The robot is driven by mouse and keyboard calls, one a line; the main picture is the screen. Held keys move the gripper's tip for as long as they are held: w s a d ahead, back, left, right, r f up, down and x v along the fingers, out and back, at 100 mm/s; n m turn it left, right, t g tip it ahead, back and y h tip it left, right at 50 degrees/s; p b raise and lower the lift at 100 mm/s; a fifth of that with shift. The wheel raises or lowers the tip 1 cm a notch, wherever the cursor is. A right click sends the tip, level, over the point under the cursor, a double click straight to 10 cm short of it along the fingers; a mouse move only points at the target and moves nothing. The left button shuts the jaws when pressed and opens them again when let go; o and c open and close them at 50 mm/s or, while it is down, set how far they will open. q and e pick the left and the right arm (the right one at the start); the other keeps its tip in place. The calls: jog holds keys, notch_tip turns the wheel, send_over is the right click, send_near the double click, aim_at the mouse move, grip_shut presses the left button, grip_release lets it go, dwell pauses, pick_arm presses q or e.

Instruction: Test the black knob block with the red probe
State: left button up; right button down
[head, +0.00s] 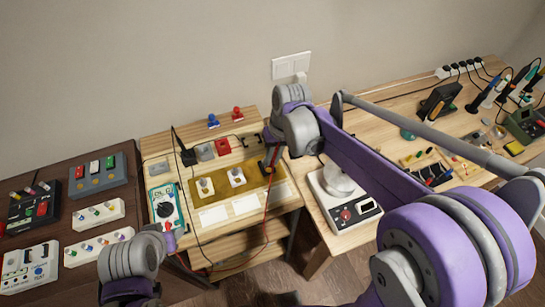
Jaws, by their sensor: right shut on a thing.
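My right gripper (271,146) points down at the right end of the yellow mat (222,196). It is shut on the red probe (268,181), whose red lead hangs toward the floor. The probe is mostly hidden by the gripper. Two white knob blocks (205,187) (237,177) stand on the mat, left of the probe; their knob colours are too small to tell. Whether the probe tip touches a block is hidden. The teal meter (165,206) lies left of the mat. My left gripper (169,240) is below the meter; its jaw opening is unclear.
Grey (206,151) and red (223,147) blocks stand behind the mat. A dark table (76,167) at left holds several switch boxes. A scale (344,211) stands right of a gap between tables. Lead wires hang across the workbench front.

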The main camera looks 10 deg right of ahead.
pick_arm(q)
jog(key=shift+s+f+b, duration=0.25)
jog(key=shift+f+b, duration=0.15)
jog(key=shift+f, duration=0.2)
pick_arm(e)
jog(key=shift+f, duration=0.65)
dwell(2.1)
pick_arm(q)
jog(key=shift+r, duration=0.1)
pick_arm(e)
jog(key=shift+r, duration=0.1)
dwell(0.4)
jog(key=shift+w+r+p, duration=0.1)
jog(key=shift+r+p, duration=1.3)
jog(key=shift+r, duration=1.55)
pick_arm(q)
jog(key=w+r, duration=0.1)
jog(key=r, duration=0.1)
jog(key=w+r, duration=0.1)
jog(key=r, duration=0.1)
jog(key=shift+w, duration=0.1)
pick_arm(e)
jog(key=shift+f, duration=0.1)
